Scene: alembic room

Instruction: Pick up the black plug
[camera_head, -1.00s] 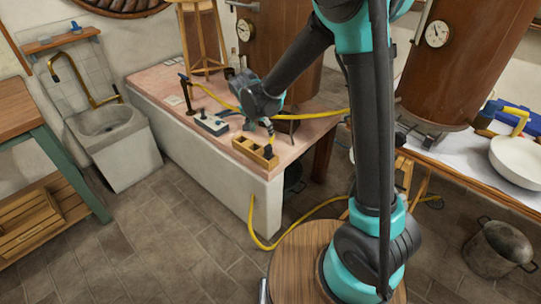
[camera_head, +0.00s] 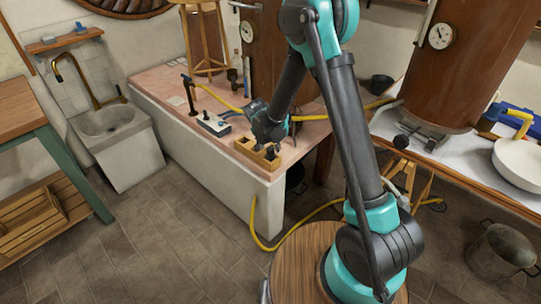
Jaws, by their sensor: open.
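A small wooden box (camera_head: 244,150) with compartments sits at the front corner of the pink-topped counter. A small dark shape (camera_head: 271,154) at the box's right end may be the black plug; it is too small and too covered to be sure. My gripper (camera_head: 267,147) points down right over the box, close to that dark shape, with its fingers open. The fingers hide part of the box, and I cannot tell whether they touch anything.
A grey device with dark knobs (camera_head: 214,124) lies on the counter left of the box. A black stand (camera_head: 189,95) is behind it. A yellow hose (camera_head: 254,222) hangs over the counter's front. A wooden stool (camera_head: 205,45) and copper vessel stand behind.

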